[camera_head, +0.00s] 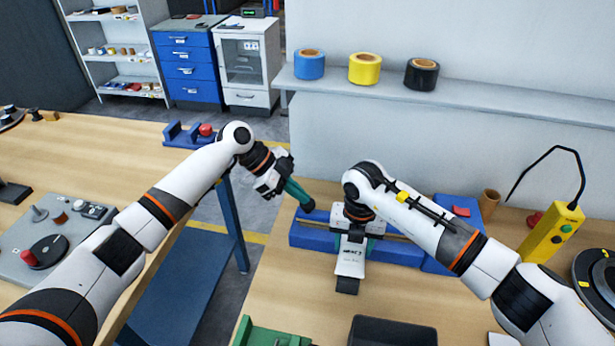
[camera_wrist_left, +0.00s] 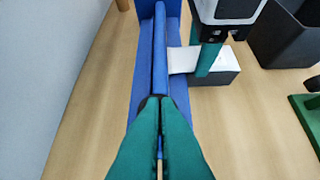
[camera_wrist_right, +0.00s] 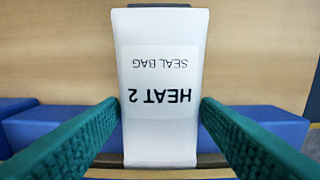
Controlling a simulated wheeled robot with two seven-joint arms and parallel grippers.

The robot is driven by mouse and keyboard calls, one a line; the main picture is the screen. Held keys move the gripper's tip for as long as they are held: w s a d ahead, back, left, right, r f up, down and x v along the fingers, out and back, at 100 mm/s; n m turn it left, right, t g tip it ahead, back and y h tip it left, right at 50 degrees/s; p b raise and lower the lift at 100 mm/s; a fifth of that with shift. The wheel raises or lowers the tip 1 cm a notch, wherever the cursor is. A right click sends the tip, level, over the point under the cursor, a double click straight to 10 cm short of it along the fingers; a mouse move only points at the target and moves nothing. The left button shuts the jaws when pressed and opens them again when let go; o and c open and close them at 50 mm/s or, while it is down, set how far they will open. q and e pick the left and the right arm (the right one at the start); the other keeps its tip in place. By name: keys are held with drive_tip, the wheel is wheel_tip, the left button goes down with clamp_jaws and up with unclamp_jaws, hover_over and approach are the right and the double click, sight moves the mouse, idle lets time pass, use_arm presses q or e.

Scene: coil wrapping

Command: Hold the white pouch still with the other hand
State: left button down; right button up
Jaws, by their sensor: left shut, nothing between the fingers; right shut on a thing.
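The white pouch (camera_head: 350,264), labelled "HEAT 2 SEAL BAG", lies across the blue bar-shaped sealer (camera_head: 301,238). Its label is clear in the right wrist view (camera_wrist_right: 160,75). My right gripper (camera_wrist_right: 158,108) has its green fingers on both side edges of the pouch and is shut on it, above the sealer. My left gripper (camera_head: 308,206) is shut and empty, with its fingertips at the left end of the sealer, apart from the pouch. In the left wrist view, its closed fingers (camera_wrist_left: 162,100) overlap the near end of the sealer; contact cannot be told.
A dark block (camera_head: 347,286) sits under the pouch's near end. A black bin (camera_head: 393,331) and a green fixture (camera_head: 268,335) stand at the front. A yellow control box (camera_head: 549,236) stands at right. Tape rolls (camera_head: 365,68) sit on the back shelf. A gap separates the two tables.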

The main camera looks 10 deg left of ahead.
use_arm(q)
drive_tip(key=shift+s+a+f, duration=0.15)
drive_tip(key=shift+s+f, duration=0.2)
drive_tip(key=shift+f, duration=0.45)
use_arm(e)
drive_tip(key=shift+s+r, duration=0.15)
drive_tip(key=shift+s, duration=0.05)
use_arm(q)
drive_tip(key=shift+f, duration=0.15)
drive_tip(key=shift+s, duration=0.1)
use_arm(e)
drive_tip(key=shift+w, duration=0.1)
idle(1.2)
use_arm(q)
drive_tip(key=r, duration=0.4)
drive_tip(key=shift+w+r, duration=0.2)
drive_tip(key=shift+r, duration=0.2)
use_arm(e)
drive_tip(key=shift+w+d, duration=0.1)
drive_tip(key=shift+w, duration=0.05)
drive_tip(key=shift+f, duration=0.2)
use_arm(q)
drive_tip(key=v, duration=1)
drive_tip(key=shift+r, duration=0.3)
drive_tip(key=shift+a, duration=0.1)
use_arm(e)
drive_tip(key=shift+f, duration=0.1)
